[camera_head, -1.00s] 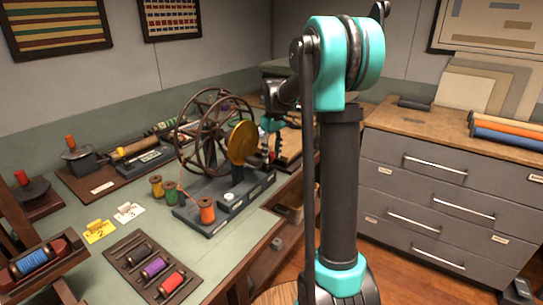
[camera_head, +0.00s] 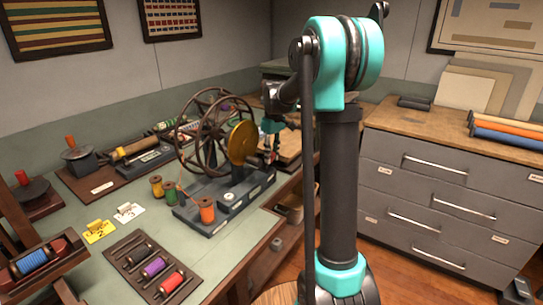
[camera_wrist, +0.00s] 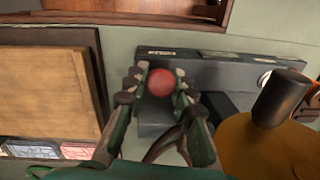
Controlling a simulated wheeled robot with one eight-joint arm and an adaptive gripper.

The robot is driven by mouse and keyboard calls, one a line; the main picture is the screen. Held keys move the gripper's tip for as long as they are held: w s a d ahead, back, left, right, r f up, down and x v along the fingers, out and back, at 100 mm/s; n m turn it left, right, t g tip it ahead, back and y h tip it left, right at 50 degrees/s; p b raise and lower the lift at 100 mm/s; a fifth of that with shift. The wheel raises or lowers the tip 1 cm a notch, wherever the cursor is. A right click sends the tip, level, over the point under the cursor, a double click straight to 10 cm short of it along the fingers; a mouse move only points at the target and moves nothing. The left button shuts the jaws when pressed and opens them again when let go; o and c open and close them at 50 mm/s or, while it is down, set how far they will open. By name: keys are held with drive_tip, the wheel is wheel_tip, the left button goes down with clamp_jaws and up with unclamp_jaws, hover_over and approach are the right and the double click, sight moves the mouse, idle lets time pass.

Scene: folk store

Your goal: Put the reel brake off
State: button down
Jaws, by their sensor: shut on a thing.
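The reel machine has a dark spoked wheel (camera_head: 212,133), a brass disc (camera_head: 242,142) and a grey base (camera_head: 215,210) on the bench. My gripper (camera_head: 270,148) is at the right side of the machine, beside the brass disc. In the wrist view, a round red knob (camera_wrist: 160,83) sits between the two fingers of my gripper (camera_wrist: 161,76), which are shut on it. The knob is over the grey base (camera_wrist: 215,72). The brass disc (camera_wrist: 262,150) and a dark cylinder (camera_wrist: 281,98) are at the right. The lever under the knob is mostly hidden.
A wooden board (camera_wrist: 45,95) lies beside the machine. A spool tray (camera_head: 128,262) is at the front. Grey drawers (camera_head: 445,190) stand at the right.

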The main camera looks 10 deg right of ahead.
drive_tip(key=shift+w+a+r+g+h, duration=0.15)
drive_tip(key=shift+w+a+g+h, duration=0.2)
drive_tip(key=shift+g+h, duration=0.2)
drive_tip(key=shift+d, duration=0.1)
drive_tip(key=c, duration=1.3)
unclamp_jaws()
drive_tip(key=shift+o, duration=0.2)
wheel_tip(320, 180, up, 10)
